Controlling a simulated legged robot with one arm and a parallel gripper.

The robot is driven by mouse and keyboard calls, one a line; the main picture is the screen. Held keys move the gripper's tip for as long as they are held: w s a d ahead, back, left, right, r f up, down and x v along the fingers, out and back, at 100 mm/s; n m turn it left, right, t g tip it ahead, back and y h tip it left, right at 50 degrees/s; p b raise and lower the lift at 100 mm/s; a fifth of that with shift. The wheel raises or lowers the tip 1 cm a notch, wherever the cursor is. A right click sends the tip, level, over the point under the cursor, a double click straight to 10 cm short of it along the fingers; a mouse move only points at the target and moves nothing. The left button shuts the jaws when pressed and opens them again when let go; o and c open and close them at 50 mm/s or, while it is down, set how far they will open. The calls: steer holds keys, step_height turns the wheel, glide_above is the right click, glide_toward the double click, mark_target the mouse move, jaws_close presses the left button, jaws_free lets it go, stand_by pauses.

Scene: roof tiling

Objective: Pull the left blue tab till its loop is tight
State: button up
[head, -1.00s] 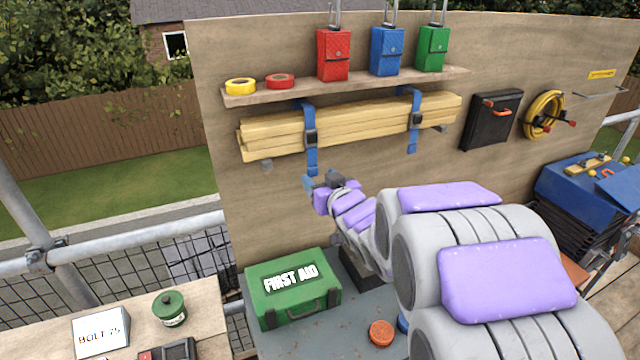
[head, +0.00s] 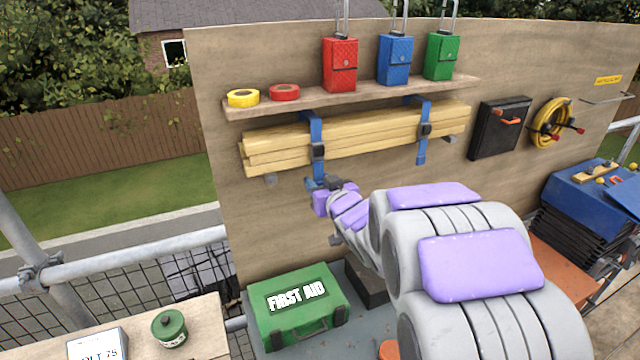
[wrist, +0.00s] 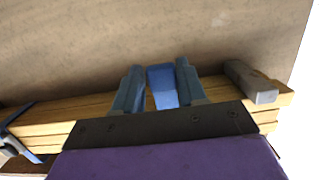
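Two blue straps loop around a bundle of pale timber battens (head: 370,132) under the shelf. The left strap (head: 317,130) has a dark buckle (head: 318,151), and its blue tab hangs below. My gripper (head: 322,184) is at the lower end of this tab, under the battens. In the wrist view, the blue tab (wrist: 162,86) lies between the two blue-grey fingers of my gripper (wrist: 158,88). The fingers look open, with a narrow gap on the tab's left. The right strap (head: 424,112) has its own buckle (head: 425,130), and its tab (head: 421,154) hangs free.
The shelf (head: 300,103) above holds tape rolls and red, blue and green pouches. A grey bracket (wrist: 252,84) is near the fingers in the wrist view. A green first aid box (head: 298,305) stands below. A black case (head: 500,128) and yellow hose (head: 548,122) hang at right.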

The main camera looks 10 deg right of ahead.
steer(key=shift+a, duration=0.2)
steer(key=c, duration=0.3)
steer(key=shift+c, duration=1.1)
steer(key=shift+f, duration=0.1)
steer(key=shift+f+b, duration=1.35)
steer(key=shift+f, duration=1.5)
steer(key=o, duration=1.1)
steer(key=shift+o, duration=0.2)
steer(key=o, duration=0.4)
